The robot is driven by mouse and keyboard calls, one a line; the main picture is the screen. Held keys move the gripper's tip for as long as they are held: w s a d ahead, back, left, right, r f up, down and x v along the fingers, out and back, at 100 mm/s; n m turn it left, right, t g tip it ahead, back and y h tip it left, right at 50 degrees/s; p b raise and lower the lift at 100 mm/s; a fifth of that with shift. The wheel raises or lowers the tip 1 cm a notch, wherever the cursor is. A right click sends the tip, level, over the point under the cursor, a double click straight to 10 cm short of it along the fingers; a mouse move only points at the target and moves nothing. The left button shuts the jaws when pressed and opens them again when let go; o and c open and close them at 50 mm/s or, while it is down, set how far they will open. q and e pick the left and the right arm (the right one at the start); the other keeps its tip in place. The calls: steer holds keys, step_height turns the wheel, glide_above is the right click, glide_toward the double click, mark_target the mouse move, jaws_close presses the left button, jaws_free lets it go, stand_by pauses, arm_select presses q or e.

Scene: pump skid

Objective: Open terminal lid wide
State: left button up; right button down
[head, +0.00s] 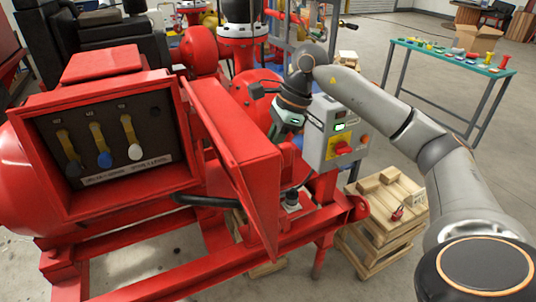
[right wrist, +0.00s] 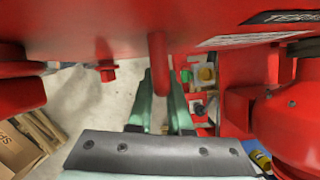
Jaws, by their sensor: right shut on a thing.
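In the right wrist view the lid (right wrist: 130,25) fills the top, with a label. My right gripper (right wrist: 162,78) has its green fingers on either side of a red handle (right wrist: 158,52) on the lid and is shut on it. In the head view the lid hides its fingertips. My left gripper is not in view.
A grey control box (head: 335,132) with a red switch stands right of the lid. Wooden pallets (head: 385,205) with a red padlock are on the floor below. Red pump pipework and frame rails lie close behind and under the lid. A green table (head: 450,58) stands far right.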

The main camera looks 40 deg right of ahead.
steer(key=shift+w, duration=0.1)
steer(key=c, duration=0.8)
jaws_free()
steer(key=shift+a, duration=0.1)
steer(key=shift+c, duration=0.2)
steer(key=shift+r, duration=0.1)
steer(key=v, duration=1.2)
steer(key=shift+p, duration=0.35)
steer(key=shift+d+r, duration=0.1)
steer(key=shift+d, duration=0.1)
